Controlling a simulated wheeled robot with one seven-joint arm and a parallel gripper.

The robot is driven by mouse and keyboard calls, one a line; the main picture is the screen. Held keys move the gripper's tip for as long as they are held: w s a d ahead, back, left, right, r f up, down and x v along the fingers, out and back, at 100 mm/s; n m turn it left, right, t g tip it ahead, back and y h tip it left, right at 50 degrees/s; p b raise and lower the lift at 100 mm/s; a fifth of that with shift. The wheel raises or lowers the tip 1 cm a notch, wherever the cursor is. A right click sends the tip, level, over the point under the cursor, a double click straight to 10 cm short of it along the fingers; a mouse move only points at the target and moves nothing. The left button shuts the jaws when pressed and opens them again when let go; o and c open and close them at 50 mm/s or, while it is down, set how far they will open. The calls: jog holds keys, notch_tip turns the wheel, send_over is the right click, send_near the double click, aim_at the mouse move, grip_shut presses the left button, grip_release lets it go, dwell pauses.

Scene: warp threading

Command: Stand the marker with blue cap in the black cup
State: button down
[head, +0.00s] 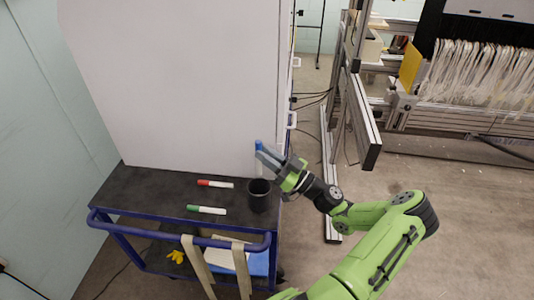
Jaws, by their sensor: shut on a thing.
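The black cup (259,196) stands upright on the dark top of the trolley, near its right edge. My gripper (264,156) is above and slightly behind the cup in the picture, its fingers pointing left. It is shut on the marker with blue cap (259,146). The blue cap shows above the fingers, and the marker looks roughly upright. The marker's lower part is largely hidden by the fingers, and I cannot tell how far it is above the cup's rim.
A red-capped marker (215,184) and a green-capped marker (206,210) lie on the trolley top (150,190), left of the cup. A blue rail (180,233) runs along the front. A tall white panel (190,80) stands behind. Metal framing (360,120) stands to the right.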

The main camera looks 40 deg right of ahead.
notch_tip(320, 180, down, 7)
jog(key=b, duration=0.5)
jog(key=shift+b, duration=0.3)
jog(key=c, duration=1)
grip_release()
jog(key=p+v, duration=0.1)
jog(key=v, duration=1.4)
jog(key=shift+s+f, duration=0.25)
jog(key=shift+s, duration=0.1)
